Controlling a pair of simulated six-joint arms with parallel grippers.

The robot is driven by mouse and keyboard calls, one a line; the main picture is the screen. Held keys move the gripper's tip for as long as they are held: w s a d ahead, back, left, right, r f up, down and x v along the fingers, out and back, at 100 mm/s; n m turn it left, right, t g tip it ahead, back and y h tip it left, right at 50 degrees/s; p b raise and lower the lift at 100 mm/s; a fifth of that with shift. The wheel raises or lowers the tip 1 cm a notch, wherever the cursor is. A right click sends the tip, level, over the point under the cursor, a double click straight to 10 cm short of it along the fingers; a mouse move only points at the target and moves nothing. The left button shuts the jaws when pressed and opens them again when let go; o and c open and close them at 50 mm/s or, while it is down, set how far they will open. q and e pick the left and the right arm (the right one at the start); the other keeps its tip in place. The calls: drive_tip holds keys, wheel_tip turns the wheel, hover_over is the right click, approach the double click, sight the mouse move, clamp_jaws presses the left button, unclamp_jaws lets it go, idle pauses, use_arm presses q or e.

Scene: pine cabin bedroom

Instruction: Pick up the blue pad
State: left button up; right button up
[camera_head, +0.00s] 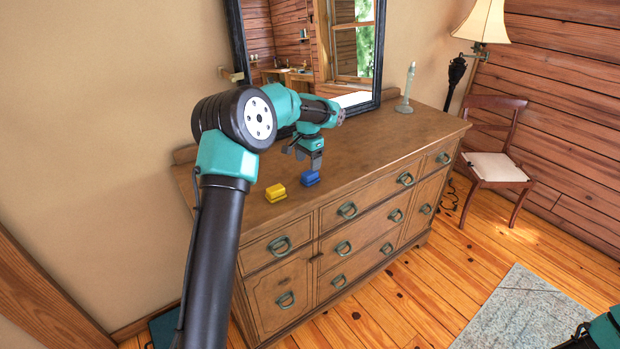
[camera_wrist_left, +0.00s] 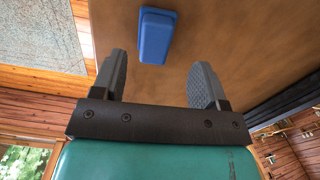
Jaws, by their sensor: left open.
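The blue pad (camera_head: 310,178) lies on top of the wooden dresser (camera_head: 400,148), near its front left edge. It also shows in the left wrist view (camera_wrist_left: 156,36) at the top, beyond the fingertips and roughly between them in that view. My left gripper (camera_head: 305,160) is just above and behind the pad in the head view, pointing down, with its fingers apart and nothing between them. The fingers also show in the left wrist view (camera_wrist_left: 160,75). Only a small part of my right arm shows at the lower right of the head view; its gripper cannot be made out.
A yellow block (camera_head: 275,193) lies just left of the blue pad. A framed mirror (camera_head: 239,45) stands at the dresser's back, and a pale green candlestick (camera_head: 406,90) at its far right end. The dresser top right of the pad is clear.

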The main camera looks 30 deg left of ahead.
sight(310, 172)
use_arm(q)
drive_tip(key=shift+d+f, duration=0.15)
drive_tip(key=shift+f, duration=1.15)
drive_tip(key=shift+d+f, duration=0.15)
drive_tip(key=shift+f, duration=1.15)
drive_tip(key=shift+c, duration=0.2)
drive_tip(key=c, duration=1)
drive_tip(key=shift+r, duration=0.1)
drive_tip(key=shift+w+r, duration=0.1)
drive_tip(key=shift+r, duration=1.6)
drive_tip(key=s+d, duration=0.2)
drive_tip(key=s, duration=0.2)
drive_tip(key=s+d+r, duration=0.1)
drive_tip(key=s+d, duration=0.2)
drive_tip(key=s, duration=0.2)
drive_tip(key=s+d, duration=0.3)
drive_tip(key=s, duration=0.1)
drive_tip(key=shift+s+d+r, duration=0.2)
drive_tip(key=shift+s+r, duration=0.05)
drive_tip(key=shift+s, duration=0.15)
